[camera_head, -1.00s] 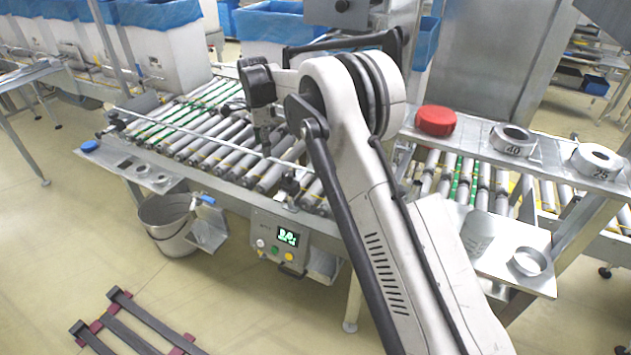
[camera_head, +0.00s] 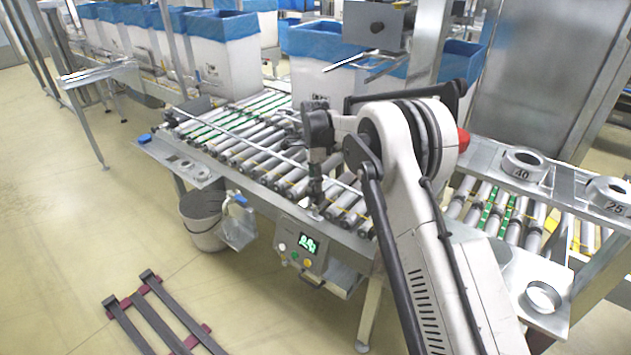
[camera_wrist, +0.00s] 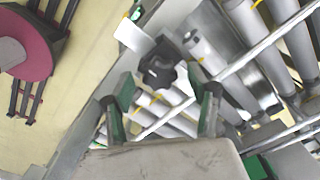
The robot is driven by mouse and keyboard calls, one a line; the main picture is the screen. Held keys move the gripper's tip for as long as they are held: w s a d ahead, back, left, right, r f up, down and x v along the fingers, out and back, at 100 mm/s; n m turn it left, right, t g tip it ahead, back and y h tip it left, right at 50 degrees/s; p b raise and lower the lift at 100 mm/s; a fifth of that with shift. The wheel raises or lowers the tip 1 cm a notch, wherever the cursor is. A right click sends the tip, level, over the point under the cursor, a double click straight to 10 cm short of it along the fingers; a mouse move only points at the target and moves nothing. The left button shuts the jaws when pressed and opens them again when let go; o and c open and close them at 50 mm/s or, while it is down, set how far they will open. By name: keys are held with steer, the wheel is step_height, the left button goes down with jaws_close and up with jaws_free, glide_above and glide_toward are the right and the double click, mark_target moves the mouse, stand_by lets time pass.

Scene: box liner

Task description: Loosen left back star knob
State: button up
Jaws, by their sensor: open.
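A dark star knob (camera_wrist: 160,72) shows in the wrist view, just beyond my fingertips, near a guide rail beside the rollers. My gripper (camera_wrist: 164,98) is open, with one green-and-dark finger on each side and the knob ahead, roughly between them. I see no contact with the knob. In the head view my gripper (camera_head: 315,195) points down at the front edge of the roller conveyor (camera_head: 265,160). The knob cannot be made out there. Whether it is the left back one cannot be told from these views.
A long guide rail (camera_wrist: 255,50) crosses the rollers close to my fingers. A control box (camera_head: 302,246) with a green display hangs at the conveyor's front. A bucket (camera_head: 203,220) is left of it. White bins with blue liners (camera_head: 225,25) stand behind.

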steer(key=shift+f, duration=0.3)
steer(key=c, duration=1.1)
steer(key=shift+c, duration=0.2)
